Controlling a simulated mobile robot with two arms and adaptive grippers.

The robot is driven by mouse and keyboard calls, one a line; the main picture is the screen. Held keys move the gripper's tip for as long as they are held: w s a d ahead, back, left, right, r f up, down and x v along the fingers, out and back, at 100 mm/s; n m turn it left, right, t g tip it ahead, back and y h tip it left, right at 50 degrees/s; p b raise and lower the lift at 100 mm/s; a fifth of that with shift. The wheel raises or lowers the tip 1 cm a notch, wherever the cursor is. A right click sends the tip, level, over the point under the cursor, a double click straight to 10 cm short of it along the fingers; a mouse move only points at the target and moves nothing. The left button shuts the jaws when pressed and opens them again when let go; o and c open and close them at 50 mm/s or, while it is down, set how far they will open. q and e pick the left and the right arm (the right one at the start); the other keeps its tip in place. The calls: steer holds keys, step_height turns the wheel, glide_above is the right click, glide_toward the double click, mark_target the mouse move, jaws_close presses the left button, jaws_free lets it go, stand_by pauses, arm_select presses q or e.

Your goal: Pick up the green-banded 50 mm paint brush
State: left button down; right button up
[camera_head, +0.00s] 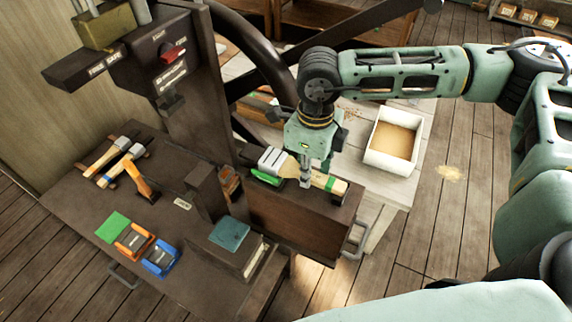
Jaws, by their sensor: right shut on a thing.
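The green-banded paint brush (329,183) has a pale wooden handle with a green band near its right end. The fingers hide part of the brush there. I cannot tell whether the brush is clear of the surface under it. My left gripper is not in view.
A green piece (266,178) lies beside the brush head. A press column and large handwheel (262,45) stand behind. A white tray (394,140) sits on the pale table at right.

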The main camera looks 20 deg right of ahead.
jaws_close()
